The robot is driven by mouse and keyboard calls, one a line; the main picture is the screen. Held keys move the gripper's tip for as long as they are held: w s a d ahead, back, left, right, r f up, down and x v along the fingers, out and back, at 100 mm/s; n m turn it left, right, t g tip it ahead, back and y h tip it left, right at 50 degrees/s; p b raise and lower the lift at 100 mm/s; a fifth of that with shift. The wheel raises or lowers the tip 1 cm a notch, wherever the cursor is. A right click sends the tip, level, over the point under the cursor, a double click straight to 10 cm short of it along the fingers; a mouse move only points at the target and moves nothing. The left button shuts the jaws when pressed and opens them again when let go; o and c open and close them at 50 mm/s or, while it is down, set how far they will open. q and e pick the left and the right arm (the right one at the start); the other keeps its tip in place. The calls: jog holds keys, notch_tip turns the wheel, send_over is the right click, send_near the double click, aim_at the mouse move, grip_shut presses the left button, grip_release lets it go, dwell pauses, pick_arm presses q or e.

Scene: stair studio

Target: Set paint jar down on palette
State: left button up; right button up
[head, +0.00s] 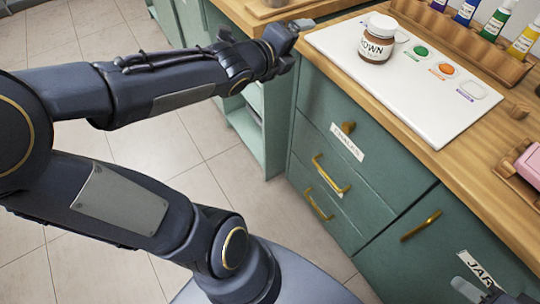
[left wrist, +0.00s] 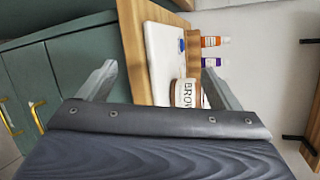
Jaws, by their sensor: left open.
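The paint jar (head: 376,42), brown with a white lid and a label ending in "OWN", stands upright on the white palette (head: 425,108). In the left wrist view the jar (left wrist: 187,93) shows beyond my fingers, with the palette (left wrist: 160,60) behind it. My left gripper (head: 292,42) is open and empty, at the palette's left end, to the left of the jar and apart from it. In the left wrist view its spread fingers (left wrist: 160,85) have nothing between them. My right gripper (head: 485,290) shows only partly at the bottom right corner, far from the jar.
The palette bears green, orange and other paint spots to the right of the jar. A wooden rack (head: 470,40) with several paint bottles stands behind it. A pink object (head: 528,165) lies at the right of the wooden counter. Green drawers (head: 345,150) with brass handles are below.

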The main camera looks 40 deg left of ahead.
pick_arm(q)
jog(key=s+d+f+n+g+h, duration=0.1)
jog(key=s+d+f+n+g, duration=0.2)
jog(key=s+n, duration=0.45)
jog(key=s+d+f+n+g+h, duration=0.1)
jog(key=s+d+f+n+g, duration=0.25)
jog(key=s+n, duration=0.4)
jog(key=s+d+f+n+g+h, duration=0.2)
jog(key=s+d+f+n+g, duration=0.15)
jog(key=s+n, duration=0.45)
notch_tip(320, 180, up, 18)
jog(key=w+t+p, duration=0.1)
jog(key=p, duration=1.7)
jog(key=shift+w+a+f, duration=0.15)
jog(key=shift+w, duration=0.05)
